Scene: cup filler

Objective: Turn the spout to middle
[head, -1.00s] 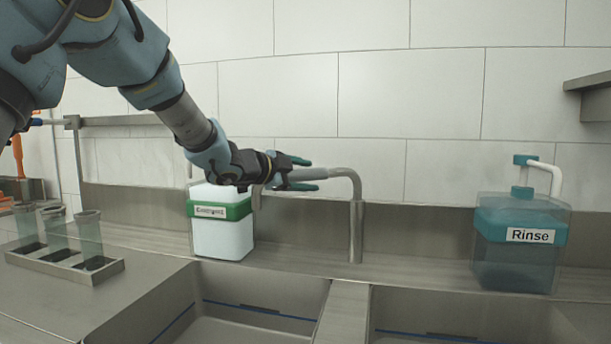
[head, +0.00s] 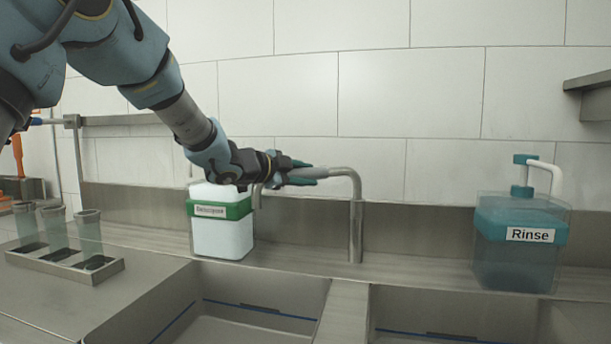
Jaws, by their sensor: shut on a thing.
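The spout (head: 337,171) is a grey metal pipe that rises from the ledge behind the sinks, bends at the top and reaches left. Its post (head: 356,232) stands behind the divider between the two basins. The spout's outlet end hangs down at the left, near the white bottle, over the left basin side. My gripper (head: 308,173) is shut on the spout's horizontal arm, with its green-tipped fingers around the pipe. The fingers and wrist hide part of the pipe.
A white bottle with a green band (head: 222,225) stands just below my wrist. A blue Rinse dispenser (head: 519,240) stands at the right on the ledge. The left basin (head: 255,300) and right basin (head: 450,325) look empty. A rack with cups (head: 65,265) is at the left.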

